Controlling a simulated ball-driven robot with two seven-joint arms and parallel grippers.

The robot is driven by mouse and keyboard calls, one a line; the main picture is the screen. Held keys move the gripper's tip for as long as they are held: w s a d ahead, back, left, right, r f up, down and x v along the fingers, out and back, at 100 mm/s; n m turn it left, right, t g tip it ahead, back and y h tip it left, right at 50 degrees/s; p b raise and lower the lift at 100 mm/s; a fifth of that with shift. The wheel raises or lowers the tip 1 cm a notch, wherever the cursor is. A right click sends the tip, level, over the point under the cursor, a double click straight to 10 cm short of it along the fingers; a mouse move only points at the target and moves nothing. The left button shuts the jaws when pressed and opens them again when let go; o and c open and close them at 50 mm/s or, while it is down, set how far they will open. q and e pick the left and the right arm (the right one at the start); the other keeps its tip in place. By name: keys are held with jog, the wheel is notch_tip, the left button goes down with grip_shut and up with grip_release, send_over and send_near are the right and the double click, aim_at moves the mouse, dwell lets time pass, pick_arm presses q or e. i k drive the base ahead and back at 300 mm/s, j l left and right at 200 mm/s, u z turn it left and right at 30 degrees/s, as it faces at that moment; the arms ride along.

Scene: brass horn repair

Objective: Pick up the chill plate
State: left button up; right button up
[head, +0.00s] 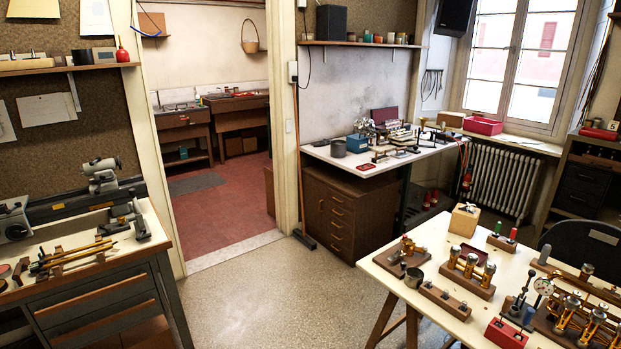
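I cannot make out for certain which item is the chill plate among the many small things on the benches. Neither of my grippers is in view, and no part of my arms shows in the head view.
A white-topped table (395,287) with wooden racks and brass valve parts stands front right. A white bench (325,153) with drawers is at the back wall. A lathe bench (154,217) stands left. The speckled floor (268,295) between them is clear; a doorway (215,212) opens behind.

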aim_at(401, 154)
jog(key=i+j+u, duration=0.1)
jog(key=i+u, duration=0.3)
jog(key=i, duration=0.2)
jog(key=i+l+u, duration=0.15)
jog(key=i+u, duration=0.25)
jog(key=i, duration=0.25)
jog(key=i+z, duration=0.25)
jog(key=i, duration=0.25)
jog(key=i+j+z, duration=0.25)
jog(key=i, duration=0.25)
jog(key=i+l+z, duration=0.2)
jog(key=i+z, duration=0.15)
jog(key=i, duration=0.25)
jog(key=i+z, duration=0.35)
jog(key=i, duration=0.25)
jog(key=i+z, duration=0.4)
jog(key=i, duration=0.2)
jog(key=i+z, duration=0.35)
jog(key=i, duration=0.15)
jog(key=i+z, duration=0.4)
jog(key=i, duration=0.15)
jog(key=i+l+u, duration=0.25)
jog(key=i+u, duration=0.2)
jog(key=i+l+u, duration=0.45)
jog(key=k+j, duration=0.05)
jog(key=k, duration=0.05)
